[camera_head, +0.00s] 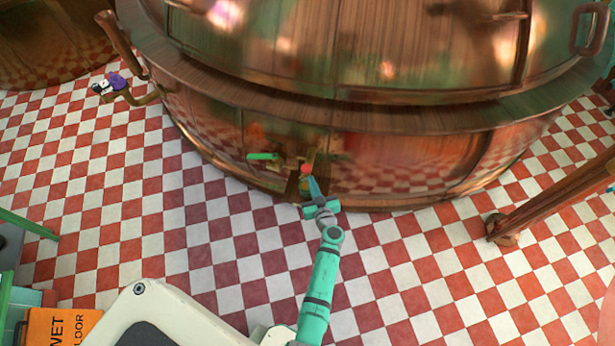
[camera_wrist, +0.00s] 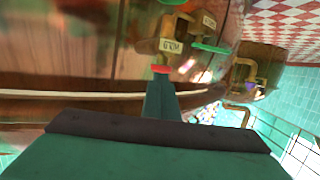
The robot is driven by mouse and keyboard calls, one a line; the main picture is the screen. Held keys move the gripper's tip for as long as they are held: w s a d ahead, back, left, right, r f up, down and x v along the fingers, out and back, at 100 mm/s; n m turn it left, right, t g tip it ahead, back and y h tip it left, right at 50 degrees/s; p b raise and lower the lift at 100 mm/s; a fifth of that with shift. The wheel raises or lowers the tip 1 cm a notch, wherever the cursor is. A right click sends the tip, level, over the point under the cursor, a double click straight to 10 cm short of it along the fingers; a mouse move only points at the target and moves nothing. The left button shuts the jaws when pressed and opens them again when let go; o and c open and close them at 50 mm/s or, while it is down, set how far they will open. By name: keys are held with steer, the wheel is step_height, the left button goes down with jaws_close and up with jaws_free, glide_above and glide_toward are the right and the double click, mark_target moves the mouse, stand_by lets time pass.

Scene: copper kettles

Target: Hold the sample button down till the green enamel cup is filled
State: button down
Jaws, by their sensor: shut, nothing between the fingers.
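The red sample button (camera_head: 305,169) sits low on the front of the big copper kettle (camera_head: 400,150). It also shows in the wrist view (camera_wrist: 160,69), right at the tip of my fingers. My gripper (camera_head: 313,187) is shut and empty, its tip pointing at the button; I cannot tell whether it presses it in. A green piece (camera_head: 262,156) sticks out left of the button, and a green piece shows beside the brass fittings in the wrist view (camera_wrist: 210,46). I cannot make out the green enamel cup for certain, nor any fill level.
Small label plates (camera_wrist: 171,46) hang on the brass fittings near the button. A brass pipe with a purple handle (camera_head: 118,82) is at the upper left. A copper-brown pipe (camera_head: 550,200) slopes at the right. An orange wet-floor sign (camera_head: 60,328) is lower left. The checkered floor ahead is clear.

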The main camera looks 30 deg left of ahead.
steer(key=shift+s+d+r, duration=0.85)
steer(key=shift+s+d, duration=0.05)
steer(key=s+d+r+m+t+h, duration=0.25)
steer(key=s+d+r, duration=0.25)
steer(key=s+d, duration=0.4)
steer(key=s+d+r+m+t+h, duration=0.2)
steer(key=s+d+r+t, duration=0.15)
steer(key=s+d, duration=0.6)
steer(key=s+d+r+m+h, duration=0.2)
steer(key=s+d+r+h, duration=0.1)
steer(key=s+r, duration=0.5)
steer(key=s+d+r+m+g+h, duration=0.1)
steer(key=s+d+r+m+h, duration=0.1)
steer(key=s+r, duration=0.7)
steer(key=shift+s+d+r+m+h, duration=0.15)
steer(key=shift+s+d+m+h, duration=0.25)
steer(key=shift+d+h, duration=0.45)
